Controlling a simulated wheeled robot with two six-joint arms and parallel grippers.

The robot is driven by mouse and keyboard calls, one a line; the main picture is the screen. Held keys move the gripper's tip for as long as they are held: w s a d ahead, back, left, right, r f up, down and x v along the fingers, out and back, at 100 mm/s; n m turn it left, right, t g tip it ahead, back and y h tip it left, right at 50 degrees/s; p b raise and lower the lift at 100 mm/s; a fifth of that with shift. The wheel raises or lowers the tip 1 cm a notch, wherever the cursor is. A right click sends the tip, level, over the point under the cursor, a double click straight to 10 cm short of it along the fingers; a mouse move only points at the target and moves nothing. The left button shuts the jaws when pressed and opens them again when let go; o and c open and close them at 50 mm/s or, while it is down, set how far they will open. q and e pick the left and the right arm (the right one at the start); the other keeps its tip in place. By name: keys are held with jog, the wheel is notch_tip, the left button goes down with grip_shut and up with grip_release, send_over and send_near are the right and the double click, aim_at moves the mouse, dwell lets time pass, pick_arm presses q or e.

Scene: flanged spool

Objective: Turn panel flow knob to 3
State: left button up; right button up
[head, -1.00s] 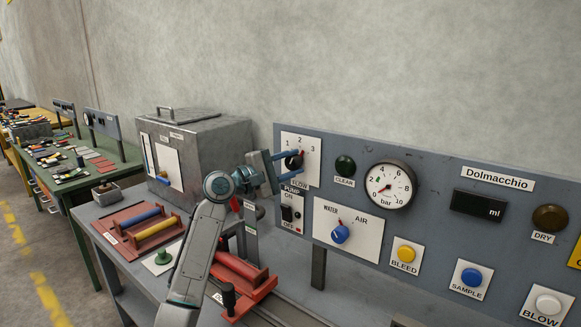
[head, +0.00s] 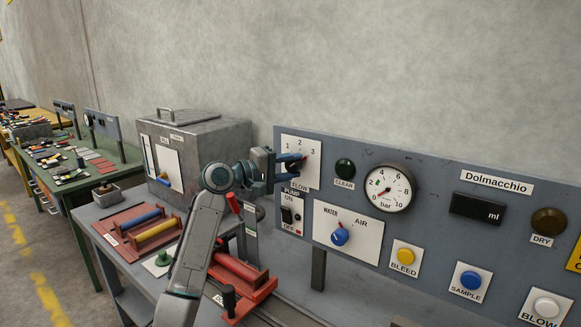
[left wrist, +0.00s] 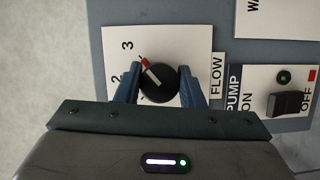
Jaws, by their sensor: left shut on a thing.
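The flow knob (left wrist: 160,84) is black with a red-tipped pointer and sits on a white plate (left wrist: 198,40) marked 1, 2 and 3. In the left wrist view its pointer aims up and left, close to the 3. In the head view the knob is mostly hidden by my fingers, and the red tip (head: 305,156) shows on the side of the 3. My left gripper (head: 291,165) is shut on the knob, with one blue finger on each side of it in the left wrist view (left wrist: 159,72). My right gripper is not in view.
Below the plate is the pump switch (head: 287,215), and a blue-knobbed water/air selector (head: 340,236) is to its right. A clear button (head: 345,167) and pressure gauge (head: 388,188) are also right. A metal box (head: 210,150) stands left of the panel.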

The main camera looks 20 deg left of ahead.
pick_arm(q)
jog(key=shift+f, duration=0.1)
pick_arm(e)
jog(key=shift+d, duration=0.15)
pick_arm(q)
jog(key=o, duration=0.9)
jog(key=shift+o, duration=0.5)
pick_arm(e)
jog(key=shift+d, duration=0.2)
pick_arm(q)
jog(key=shift+a, duration=0.1)
jog(key=shift+s+a, duration=0.25)
jog(key=shift+s, duration=0.05)
jog(key=b+v, duration=0.3)
jog(key=v, duration=0.7)
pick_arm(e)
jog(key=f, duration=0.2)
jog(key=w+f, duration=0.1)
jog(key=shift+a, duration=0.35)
